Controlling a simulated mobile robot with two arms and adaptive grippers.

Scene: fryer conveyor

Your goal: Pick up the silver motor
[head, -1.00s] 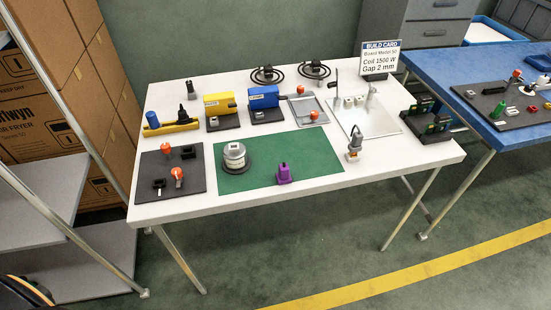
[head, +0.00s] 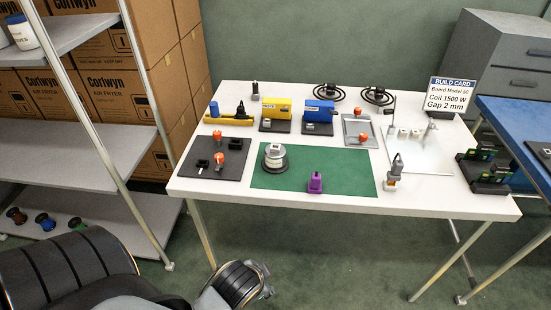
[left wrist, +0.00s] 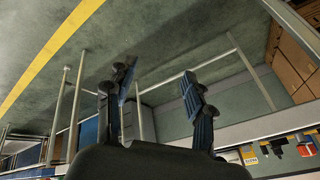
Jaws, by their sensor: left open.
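A silver round housing (head: 274,153) with a dark base ring stands upright at the left of the green mat (head: 335,182) on the white table; it is the most motor-like silver thing I see. A smaller grey-silver piece with an orange-marked base (head: 394,170) stands right of the mat. My left gripper (left wrist: 158,80) is open and empty in the left wrist view, its fingers apart above the floor, with the table off to the lower right. In the head view my left arm is low at the bottom left, away from the table. My right gripper is not in view.
A shelf rack (head: 118,168) stands left of the table, with several small coloured spools on its bottom shelf. A purple piece (head: 315,183) stands on the mat's front part. A dark board (head: 230,171) holds orange-topped parts. A blue table (head: 530,118) is at right.

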